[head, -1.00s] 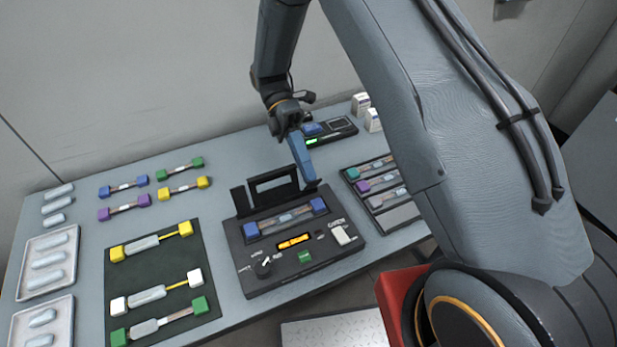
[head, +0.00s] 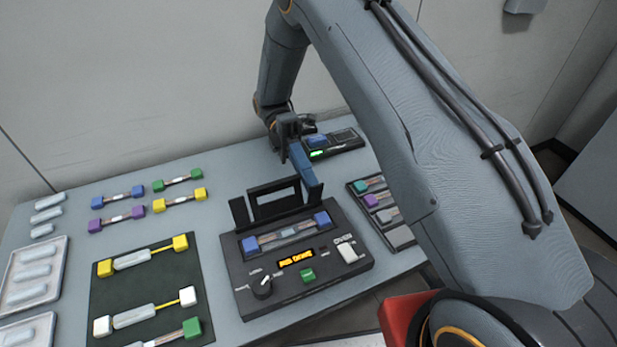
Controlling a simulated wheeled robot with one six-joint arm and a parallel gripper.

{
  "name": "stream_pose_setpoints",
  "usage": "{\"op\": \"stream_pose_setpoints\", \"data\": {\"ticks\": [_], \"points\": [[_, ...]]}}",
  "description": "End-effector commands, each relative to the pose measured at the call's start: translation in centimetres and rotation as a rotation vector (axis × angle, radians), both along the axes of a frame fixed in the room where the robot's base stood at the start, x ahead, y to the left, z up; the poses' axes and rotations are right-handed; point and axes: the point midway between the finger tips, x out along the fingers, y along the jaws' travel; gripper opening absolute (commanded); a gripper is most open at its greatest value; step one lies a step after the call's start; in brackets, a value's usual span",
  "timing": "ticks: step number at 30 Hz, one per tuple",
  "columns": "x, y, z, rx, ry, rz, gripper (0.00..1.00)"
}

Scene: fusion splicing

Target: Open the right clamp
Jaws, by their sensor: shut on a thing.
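The dark splicer (head: 340,283) sits on the bench. Its left clamp (head: 239,212) and the windowed middle cover (head: 254,206) stand upright. A splice with blue blocks (head: 322,219) at both ends lies in the splicer's bed, and its right block is uncovered. My gripper (head: 309,185), with blue fingers pointing down, is at the back right of the splicer. It is shut on the right clamp (head: 314,198), which appears raised; the fingers hide most of it.
A dark mat (head: 150,285) with several fibre pieces lies left of the splicer. A rack (head: 400,236) is to the right, partly behind my arm. A small device with a green display (head: 318,153) stands behind my gripper. White trays (head: 62,250) are at far left.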

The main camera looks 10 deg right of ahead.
Motion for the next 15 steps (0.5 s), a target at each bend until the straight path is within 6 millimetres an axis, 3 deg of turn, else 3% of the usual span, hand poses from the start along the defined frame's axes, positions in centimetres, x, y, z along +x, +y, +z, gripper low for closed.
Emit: {"op": "stream_pose_setpoints", "data": {"ticks": [2, 3, 6, 15], "points": [[-0.03, -0.01, -0.06, 0.000, 0.000, 0.000, 0.00], [-0.03, -0.01, -0.06, 0.000, 0.000, 0.000, 0.16], [-0.03, -0.01, -0.05, 0.000, 0.000, 0.000, 0.28], [-0.05, -0.01, 0.05, 0.001, -0.004, 0.000, 0.28]]}}
